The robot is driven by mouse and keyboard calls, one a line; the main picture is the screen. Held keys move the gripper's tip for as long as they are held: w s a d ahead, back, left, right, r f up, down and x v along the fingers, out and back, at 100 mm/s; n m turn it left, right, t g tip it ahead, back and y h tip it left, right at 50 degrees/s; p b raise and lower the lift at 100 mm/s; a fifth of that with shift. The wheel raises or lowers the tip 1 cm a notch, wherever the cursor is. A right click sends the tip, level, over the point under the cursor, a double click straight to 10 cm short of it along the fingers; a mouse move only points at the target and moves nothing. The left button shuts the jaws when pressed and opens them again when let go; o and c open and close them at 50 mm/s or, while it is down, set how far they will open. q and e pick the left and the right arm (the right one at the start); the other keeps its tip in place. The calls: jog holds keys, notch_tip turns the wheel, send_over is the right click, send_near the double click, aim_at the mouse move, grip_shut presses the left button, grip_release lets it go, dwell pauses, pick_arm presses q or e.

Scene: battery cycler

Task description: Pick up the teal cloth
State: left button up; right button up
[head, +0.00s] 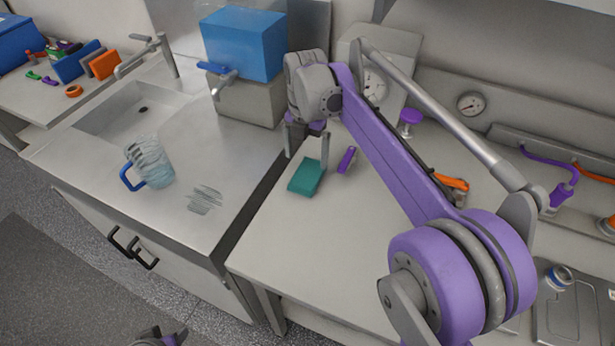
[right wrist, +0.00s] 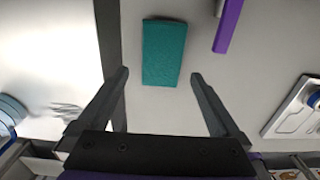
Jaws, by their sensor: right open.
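The teal cloth (head: 306,177) is a flat folded block lying on the grey bench, near the bench's left edge. It also shows in the right wrist view (right wrist: 164,52), just beyond and between my open fingertips. My right gripper (head: 308,148) is above the bench close to the cloth, and it also shows in the right wrist view (right wrist: 157,75). Its fingers are spread wide with nothing between them, and they appear apart from the cloth. At the bottom edge of the head view a small part of an arm shows, but no left gripper can be made out.
A purple object (head: 347,160) lies just right of the cloth. A blue box (head: 243,43) stands behind. Bench room is clear in front of the cloth.

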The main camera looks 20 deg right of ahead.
aim_at(308, 173)
jog(key=shift+d+f, duration=0.2)
jog(key=shift+f, duration=2.85)
jog(key=c, duration=1.1)
